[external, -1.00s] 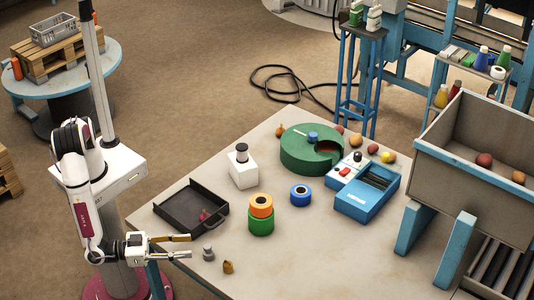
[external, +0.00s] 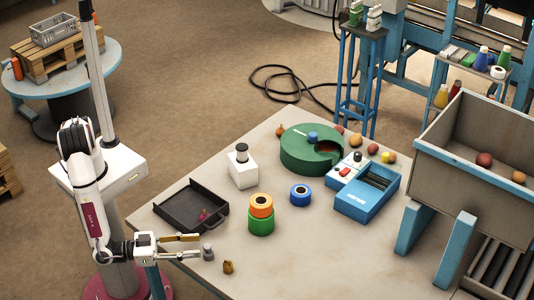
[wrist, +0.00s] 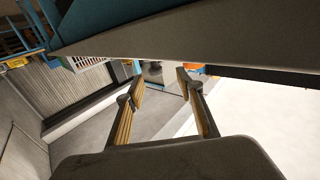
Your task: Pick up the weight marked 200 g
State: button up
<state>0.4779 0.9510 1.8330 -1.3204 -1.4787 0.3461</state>
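Two small weights stand near the table's front left edge: a grey one (external: 208,253) and a brass-coloured one (external: 228,267) to its right. No marking can be read on either, so I cannot tell which is 200 g. My gripper (external: 198,246) is open and level, with its fingertips close to the grey weight. In the external view I cannot tell whether the fingers touch it. In the wrist view the fingers (wrist: 160,86) are spread apart. A grey shape (wrist: 154,72) shows beyond the gap, perhaps the grey weight.
A dark tray (external: 172,211) with a small reddish item lies behind my gripper. The table's front middle is clear.

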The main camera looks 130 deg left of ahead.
aim_at(208, 246)
jog(key=shift+w+d+f+x, duration=0.1)
jog(key=shift+x, duration=1.2)
jog(key=shift+w+d+f+x, duration=0.1)
jog(key=shift+w+f+x, duration=0.05)
jog(key=shift+x, duration=1.15)
grip_shut()
